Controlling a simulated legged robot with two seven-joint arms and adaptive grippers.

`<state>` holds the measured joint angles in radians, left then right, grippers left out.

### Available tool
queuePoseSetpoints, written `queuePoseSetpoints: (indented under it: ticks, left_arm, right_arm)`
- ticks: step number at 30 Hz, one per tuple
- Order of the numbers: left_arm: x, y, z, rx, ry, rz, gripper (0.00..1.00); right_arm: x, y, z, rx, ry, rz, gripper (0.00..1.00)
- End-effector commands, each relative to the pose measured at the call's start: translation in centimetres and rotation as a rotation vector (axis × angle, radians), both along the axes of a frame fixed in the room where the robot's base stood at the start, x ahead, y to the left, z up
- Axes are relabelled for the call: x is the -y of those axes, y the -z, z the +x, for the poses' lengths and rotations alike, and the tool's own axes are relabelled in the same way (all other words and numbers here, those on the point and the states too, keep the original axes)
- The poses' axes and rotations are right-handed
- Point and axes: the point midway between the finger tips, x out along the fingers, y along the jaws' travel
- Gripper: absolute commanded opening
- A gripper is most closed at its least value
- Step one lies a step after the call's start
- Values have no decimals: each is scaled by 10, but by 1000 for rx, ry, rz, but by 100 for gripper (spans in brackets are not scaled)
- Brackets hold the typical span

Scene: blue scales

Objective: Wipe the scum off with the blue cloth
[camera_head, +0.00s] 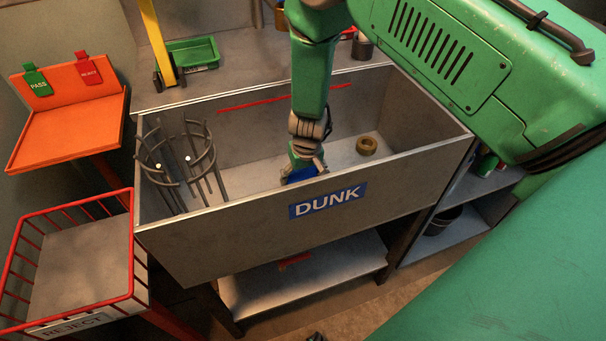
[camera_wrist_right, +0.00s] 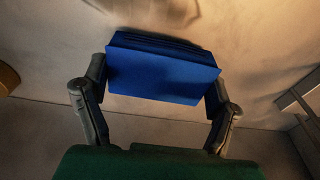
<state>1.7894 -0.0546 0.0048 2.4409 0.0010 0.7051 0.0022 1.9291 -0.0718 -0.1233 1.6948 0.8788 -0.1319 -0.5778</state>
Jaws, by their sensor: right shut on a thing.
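My right gripper (camera_head: 305,165) reaches down into the grey tank (camera_head: 210,232) labelled DUNK. It is shut on the folded blue cloth (camera_head: 300,175), which is low in the tank near its front wall. In the right wrist view the blue cloth (camera_wrist_right: 163,72) sits between the two fingers of my right gripper (camera_wrist_right: 158,88). Faint brownish marks (camera_wrist_right: 150,12) show on the pale surface beyond the cloth. I cannot tell if they are scum or shadow, or whether the cloth touches the surface. My left gripper is not in view.
A dark wire basket (camera_head: 180,160) stands at the tank's left end. A red REJECT crate (camera_head: 75,322), an orange PASS/REJECT stand (camera_head: 65,130) and a green tray (camera_head: 192,53) are outside the tank.

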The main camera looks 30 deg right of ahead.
Motion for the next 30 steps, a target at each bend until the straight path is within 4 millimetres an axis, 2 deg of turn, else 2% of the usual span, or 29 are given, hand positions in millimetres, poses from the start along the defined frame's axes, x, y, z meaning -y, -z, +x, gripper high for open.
queuePoseSetpoints:
  ticks: [20, 30]
  left_arm:
    - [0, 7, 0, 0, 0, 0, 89]
    - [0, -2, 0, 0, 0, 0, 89]
  right_arm:
    - [0, 12, 0, 0, 1, 0, 57]
    - [-5, 10, -25, -2, 2, 2, 57]
